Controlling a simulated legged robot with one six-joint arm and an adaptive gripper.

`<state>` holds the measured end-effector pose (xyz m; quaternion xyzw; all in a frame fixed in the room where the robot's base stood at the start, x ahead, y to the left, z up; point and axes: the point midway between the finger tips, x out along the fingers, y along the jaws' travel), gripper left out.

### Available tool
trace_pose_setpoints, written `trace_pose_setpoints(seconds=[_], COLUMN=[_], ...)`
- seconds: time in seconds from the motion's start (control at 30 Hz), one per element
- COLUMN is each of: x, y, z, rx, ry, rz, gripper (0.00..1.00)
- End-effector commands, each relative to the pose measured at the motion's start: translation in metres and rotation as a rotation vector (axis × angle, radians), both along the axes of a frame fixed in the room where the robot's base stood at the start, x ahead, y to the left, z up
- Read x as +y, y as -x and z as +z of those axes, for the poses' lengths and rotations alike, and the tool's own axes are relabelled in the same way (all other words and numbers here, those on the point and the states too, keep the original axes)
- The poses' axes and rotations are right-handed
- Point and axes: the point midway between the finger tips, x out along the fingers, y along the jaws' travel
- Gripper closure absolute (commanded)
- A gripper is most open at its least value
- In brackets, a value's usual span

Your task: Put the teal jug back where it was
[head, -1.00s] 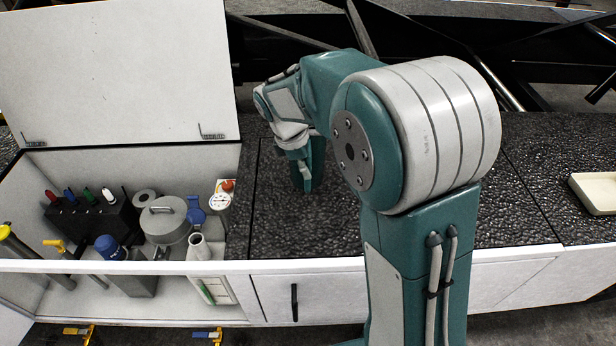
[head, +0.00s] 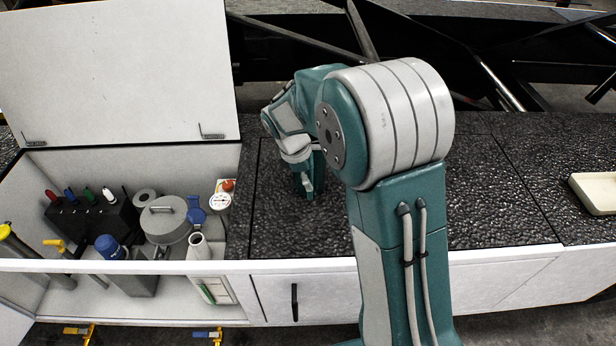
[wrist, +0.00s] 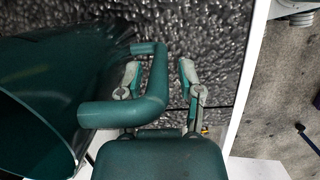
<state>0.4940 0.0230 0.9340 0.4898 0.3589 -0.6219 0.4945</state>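The teal jug (wrist: 35,95) fills the left of the wrist view, with its wide mouth towards the lower left. Its thick handle (wrist: 153,95) passes between the two fingers of my gripper (wrist: 160,78). One finger is inside the handle loop and the other outside, with a gap between the outer finger and the handle, so the gripper looks open around it. In the head view my gripper (head: 306,184) points down low over the black bench top (head: 310,225); I cannot make out the jug there, and my arm covers part of that area.
An open compartment (head: 95,290) at left holds a grey lidded pot (head: 168,220), a blue-capped container (head: 110,247), a white bottle (head: 198,248) and a gauge (head: 220,203). Its raised lid (head: 115,70) stands behind. A cream tray (head: 597,192) lies at far right. The bench top between is mostly clear.

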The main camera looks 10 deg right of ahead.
Motion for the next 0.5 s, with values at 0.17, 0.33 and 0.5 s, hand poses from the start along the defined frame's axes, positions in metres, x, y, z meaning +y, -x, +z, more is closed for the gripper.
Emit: trace_pose_setpoints(seconds=[0.17,0.33,0.5], x=[0.000,0.000,0.006], y=[0.000,0.000,-0.002], z=[0.000,0.002,0.022], rx=[0.000,-0.001,-0.005], ry=[0.000,0.000,-0.001], rz=[0.000,0.000,0.001], gripper=[0.44,0.44,0.44])
